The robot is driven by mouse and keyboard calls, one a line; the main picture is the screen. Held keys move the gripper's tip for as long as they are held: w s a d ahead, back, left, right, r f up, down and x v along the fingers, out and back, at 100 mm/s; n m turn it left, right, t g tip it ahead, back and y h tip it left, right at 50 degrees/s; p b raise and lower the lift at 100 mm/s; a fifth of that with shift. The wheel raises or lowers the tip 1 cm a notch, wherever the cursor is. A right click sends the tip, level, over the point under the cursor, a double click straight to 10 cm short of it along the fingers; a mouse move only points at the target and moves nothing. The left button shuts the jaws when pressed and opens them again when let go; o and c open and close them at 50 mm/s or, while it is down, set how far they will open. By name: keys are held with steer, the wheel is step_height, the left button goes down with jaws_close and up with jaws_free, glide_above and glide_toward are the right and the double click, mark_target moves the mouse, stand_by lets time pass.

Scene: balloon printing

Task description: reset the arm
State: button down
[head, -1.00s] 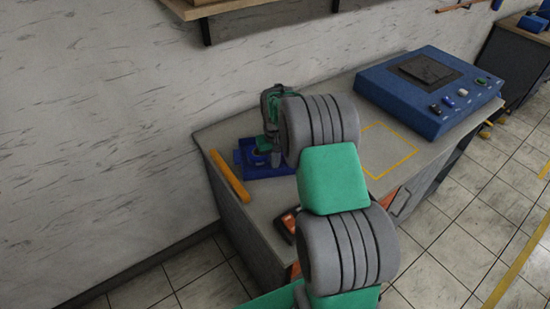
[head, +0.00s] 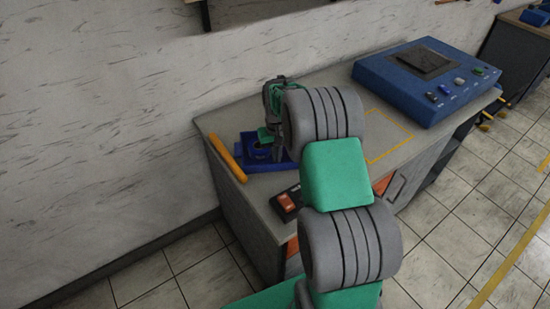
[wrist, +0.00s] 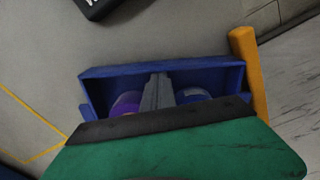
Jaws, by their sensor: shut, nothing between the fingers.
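My arm reaches over the grey bench, bent at its joints. In the wrist view my gripper (wrist: 158,92) is shut with nothing between its fingers. It points down over a blue open box (wrist: 110,73), and how high above it I cannot tell. A purple round item (wrist: 125,103) and a dark blue item (wrist: 192,95) show inside the box, partly hidden by the gripper body and fingers. In the head view the box (head: 263,164) sits at the bench's left end, partly hidden behind my arm.
An orange bar (head: 226,158) lies along the bench's left edge. A black and orange device (head: 287,203) lies near the front. A yellow outlined square (head: 412,135) is bare. A blue console (head: 430,85) stands at the right. The wall is close behind.

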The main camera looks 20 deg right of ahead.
step_height(320, 180, up, 10)
steer(key=p, duration=0.6)
steer(key=shift+m+g, duration=0.3)
steer(key=shift+g, duration=0.3)
steer(key=s+f, duration=0.1)
steer(key=s+a+f, duration=0.1)
steer(key=s+f, duration=0.3)
steer(key=shift+a, duration=0.25)
steer(key=shift+g, duration=0.3)
steer(key=s, duration=0.3)
steer(key=s+a+f, duration=0.1)
steer(key=shift+s, duration=0.2)
steer(key=s, duration=0.1)
steer(key=s+r, duration=0.1)
steer(key=s+a, duration=0.1)
steer(key=s, duration=0.1)
steer(key=shift+r, duration=0.35)
steer(key=s+a+r+t, duration=0.2)
steer(key=s+a+r, duration=0.3)
steer(key=s+r, duration=0.35)
step_height(320, 180, up, 10)
steer(key=a+n+t, duration=0.2)
steer(key=t, duration=0.2)
steer(key=shift+w+a+f, duration=0.2)
steer(key=shift+w+a, duration=0.15)
steer(key=shift+w, duration=0.05)
